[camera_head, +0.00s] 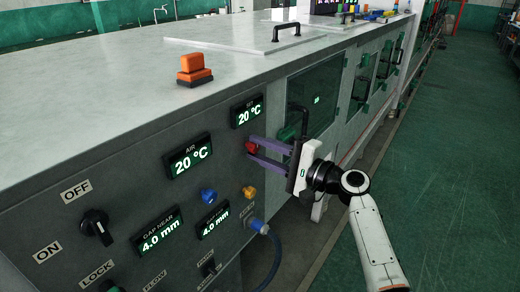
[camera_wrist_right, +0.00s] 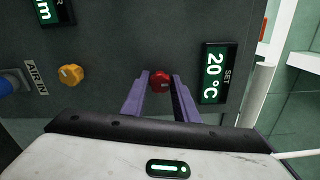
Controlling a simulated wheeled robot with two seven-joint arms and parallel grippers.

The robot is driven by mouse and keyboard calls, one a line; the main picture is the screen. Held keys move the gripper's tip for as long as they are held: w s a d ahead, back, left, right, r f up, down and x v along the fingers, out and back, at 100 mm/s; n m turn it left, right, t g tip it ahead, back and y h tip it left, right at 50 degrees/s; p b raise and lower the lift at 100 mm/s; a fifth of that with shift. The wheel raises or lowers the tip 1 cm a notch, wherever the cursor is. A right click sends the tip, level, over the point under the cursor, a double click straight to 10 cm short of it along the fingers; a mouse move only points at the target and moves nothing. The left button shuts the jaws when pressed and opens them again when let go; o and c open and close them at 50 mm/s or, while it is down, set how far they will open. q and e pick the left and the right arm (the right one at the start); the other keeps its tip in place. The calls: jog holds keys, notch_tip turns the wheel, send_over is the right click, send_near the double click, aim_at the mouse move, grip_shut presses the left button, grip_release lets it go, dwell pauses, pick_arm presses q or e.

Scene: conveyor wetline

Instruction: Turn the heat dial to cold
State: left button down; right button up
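The heat dial appears to be the red knob (camera_head: 251,148) on the sloping front panel, below the SET display (camera_head: 247,111), which reads 20 °C. My right gripper (camera_head: 250,147) reaches it from the right, with its purple fingers on two sides of the knob. In the right wrist view the red knob (camera_wrist_right: 160,81) sits between the fingertips (camera_wrist_right: 160,82), with little or no gap showing. The SET display (camera_wrist_right: 213,72) also reads 20 °C there. The scale around the knob is not readable. My left gripper is not in view.
The AIR display (camera_head: 190,156) reads 20 °C. Below are a blue knob (camera_head: 208,195), a yellow knob (camera_head: 249,192) and a black ON/OFF switch (camera_head: 97,227). A blue hose (camera_head: 262,228) runs below. Floor is clear at right.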

jog(key=o, duration=0.4)
jog(key=shift+c, duration=0.2)
jog(key=shift+d, duration=0.15)
jog(key=b+v, duration=0.1)
jog(key=v, duration=0.9)
jog(key=shift+s, duration=0.1)
